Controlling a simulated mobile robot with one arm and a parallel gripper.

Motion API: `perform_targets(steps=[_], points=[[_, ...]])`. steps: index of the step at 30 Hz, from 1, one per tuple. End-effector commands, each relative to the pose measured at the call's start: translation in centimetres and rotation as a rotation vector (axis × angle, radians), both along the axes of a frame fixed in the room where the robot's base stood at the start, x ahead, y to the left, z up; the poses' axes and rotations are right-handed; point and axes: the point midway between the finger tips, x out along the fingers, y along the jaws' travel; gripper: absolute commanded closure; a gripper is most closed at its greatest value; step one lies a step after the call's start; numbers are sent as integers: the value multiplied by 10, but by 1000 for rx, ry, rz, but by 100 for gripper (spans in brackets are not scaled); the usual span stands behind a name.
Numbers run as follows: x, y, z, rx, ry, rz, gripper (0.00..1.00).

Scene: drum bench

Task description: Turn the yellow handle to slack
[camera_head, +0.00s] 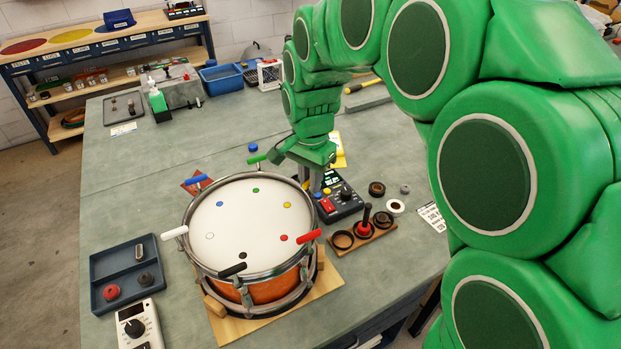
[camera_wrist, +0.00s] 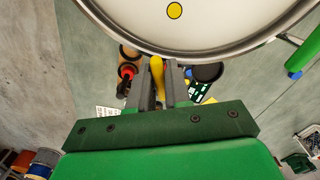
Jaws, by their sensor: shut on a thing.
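The drum (camera_head: 230,232) stands on the bench, with a white head, a metal rim and coloured dots. Around its rim are the blue handle (camera_head: 196,181), green handle (camera_head: 257,158), white handle (camera_head: 174,232), black handle (camera_head: 232,270) and red handle (camera_head: 308,237). My gripper (camera_head: 313,180) is at the drum's right back edge, by the yellow dot (camera_head: 287,205). In the wrist view the yellow handle (camera_wrist: 157,68) lies between my fingers, just outside the rim, and they are shut on it.
A dark control box (camera_head: 343,203) with coloured buttons stands close to my gripper. A blue tray (camera_head: 124,258) and a white meter (camera_head: 139,323) lie to the left. The bench behind the drum is mostly clear.

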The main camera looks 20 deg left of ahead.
Motion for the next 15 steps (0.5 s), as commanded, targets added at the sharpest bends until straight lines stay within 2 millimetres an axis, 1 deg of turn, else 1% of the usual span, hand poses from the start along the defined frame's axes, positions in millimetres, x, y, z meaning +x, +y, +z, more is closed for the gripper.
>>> perform_targets(steps=[15], points=[[0,0,0,0,0,488,100]])
